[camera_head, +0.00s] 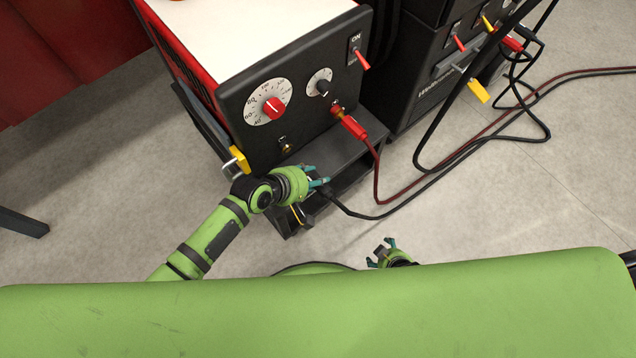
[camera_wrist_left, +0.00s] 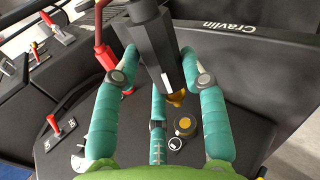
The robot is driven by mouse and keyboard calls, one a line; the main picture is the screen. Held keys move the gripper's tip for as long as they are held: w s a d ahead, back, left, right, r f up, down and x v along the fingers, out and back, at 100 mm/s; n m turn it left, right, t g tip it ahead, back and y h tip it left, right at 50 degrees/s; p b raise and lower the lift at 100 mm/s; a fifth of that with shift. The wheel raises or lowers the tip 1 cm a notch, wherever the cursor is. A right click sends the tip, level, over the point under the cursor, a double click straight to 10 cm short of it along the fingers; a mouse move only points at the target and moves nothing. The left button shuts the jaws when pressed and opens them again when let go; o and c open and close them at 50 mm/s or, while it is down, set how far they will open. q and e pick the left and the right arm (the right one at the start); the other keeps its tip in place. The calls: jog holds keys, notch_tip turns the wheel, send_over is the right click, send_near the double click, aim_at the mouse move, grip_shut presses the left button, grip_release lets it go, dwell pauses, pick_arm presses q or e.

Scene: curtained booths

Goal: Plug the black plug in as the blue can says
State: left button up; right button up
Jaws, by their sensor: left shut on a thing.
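The black plug (camera_wrist_left: 152,48) is held between the teal fingers of my left gripper (camera_head: 318,182), and its brass tip points toward the machine's front panel. In the left wrist view a brass socket (camera_wrist_left: 184,124) in a dark ring lies just beyond the tip, with a gap between them. In the head view a brass socket (camera_head: 285,143) shows low on the front panel of the white-topped machine (camera_head: 250,35). A red plug (camera_head: 350,124) sits at the panel's other socket. My right gripper (camera_head: 383,251) is open and empty above the floor. I see no blue can.
The panel has a red-knobbed dial (camera_head: 270,102), a smaller dial (camera_head: 321,84) and a red-levered switch (camera_head: 358,56). A yellow clip (camera_head: 238,158) stands at the machine's left corner. A dark shelf (camera_head: 357,160) is below. Red and black cables cross the floor toward another black unit (camera_head: 425,75).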

pick_arm(q)
jog(key=shift+w+a+b, duration=0.2)
jog(key=shift+w+a, duration=0.25)
jog(key=shift+w, duration=0.25)
jog(key=shift+w+a+b, duration=0.15)
jog(key=shift+w+a, duration=0.3)
jog(key=shift+w, duration=0.2)
pick_arm(e)
jog(key=shift+a, duration=0.15)
pick_arm(q)
jog(key=shift+r+p, duration=0.1)
jog(key=shift+p, duration=0.2)
pick_arm(e)
jog(key=shift+r, duration=0.3)
jog(key=shift+s+g, duration=0.2)
jog(key=shift+g, duration=0.1)
jog(key=shift+w+r, duration=0.1)
jog(key=shift+r, duration=0.15)
pick_arm(q)
jog(key=shift+p, duration=0.5)
pick_arm(e)
jog(key=shift+r, duration=0.25)
pick_arm(q)
jog(key=shift+w+a+b, duration=0.6)
jog(key=shift+w+a, duration=0.45)
jog(key=shift+w, duration=0.3)
pick_arm(e)
jog(key=shift+f, duration=0.6)
